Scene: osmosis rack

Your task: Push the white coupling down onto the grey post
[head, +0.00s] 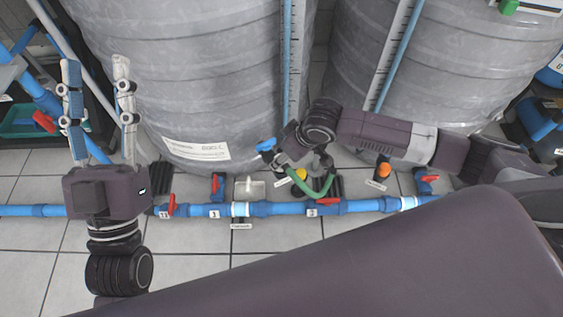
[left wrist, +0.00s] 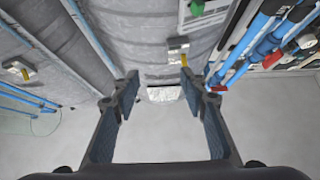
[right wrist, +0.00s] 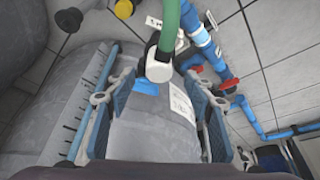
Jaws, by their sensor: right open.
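The white coupling (right wrist: 159,67) shows in the right wrist view at the end of a green hose (right wrist: 170,25). It lies between and beyond the fingertips of my right gripper (right wrist: 158,88), which is open; I cannot tell whether a finger touches it. In the head view my right gripper (head: 276,150) is beside the looped green hose (head: 315,193), close to the front of the tanks. I cannot make out the grey post clearly, nor whether the coupling sits on it. My left gripper (head: 97,72) is open and empty at the left, also in the left wrist view (left wrist: 158,82).
A blue pipe line (head: 275,208) with red-handled valves (head: 171,204) runs across the tiled floor. Two large grey tanks (head: 190,80) (head: 450,60) stand behind it. Yellow (head: 300,174) and orange (head: 384,170) knobs stand near my right arm. Bare floor (head: 195,265) lies in front.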

